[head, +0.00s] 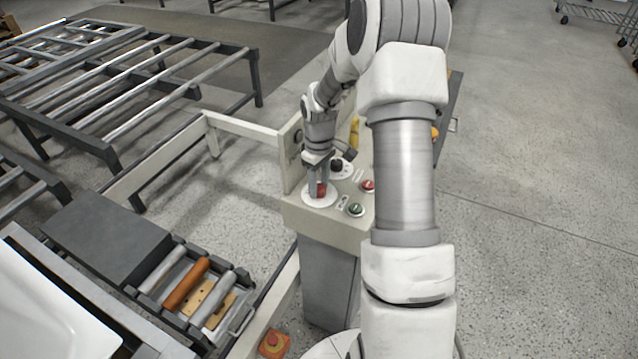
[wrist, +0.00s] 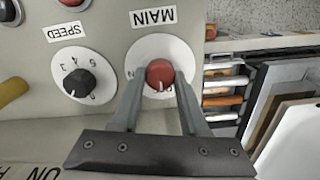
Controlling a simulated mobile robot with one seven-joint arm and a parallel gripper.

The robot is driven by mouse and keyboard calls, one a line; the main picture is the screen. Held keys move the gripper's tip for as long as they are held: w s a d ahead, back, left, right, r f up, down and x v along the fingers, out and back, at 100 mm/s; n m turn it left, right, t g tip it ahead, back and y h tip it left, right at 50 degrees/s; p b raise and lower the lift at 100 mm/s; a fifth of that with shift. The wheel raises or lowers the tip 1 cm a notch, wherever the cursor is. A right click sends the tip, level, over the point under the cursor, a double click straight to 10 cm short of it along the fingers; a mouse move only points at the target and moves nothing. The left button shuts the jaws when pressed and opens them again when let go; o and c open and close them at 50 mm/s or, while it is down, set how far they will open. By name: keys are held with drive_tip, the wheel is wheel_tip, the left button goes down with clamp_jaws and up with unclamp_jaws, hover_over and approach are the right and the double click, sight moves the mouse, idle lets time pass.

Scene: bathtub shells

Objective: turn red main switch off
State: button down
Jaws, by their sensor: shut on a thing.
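The red main switch (wrist: 160,75) is a round red knob with a white pointer line, on a white round plate under an upside-down MAIN label in the wrist view. In the head view the switch (head: 321,188) shows red at the front left of the control panel. My gripper (head: 317,187) points down at it, with its fingers on either side of the knob. In the wrist view the gripper (wrist: 158,88) is shut on the red knob. The plate's position marks are partly hidden by the fingers.
A black SPEED knob (wrist: 80,84) sits beside the switch. A red button (head: 368,186) and a green button (head: 356,209) are close by on the panel. Open floor (head: 540,200) is on the right.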

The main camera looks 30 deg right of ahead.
sight(319, 187)
drive_tip(key=shift+c, duration=2.1)
unclamp_jaws()
wheel_tip(319, 187, up, 18)
drive_tip(key=shift+f, duration=0.25)
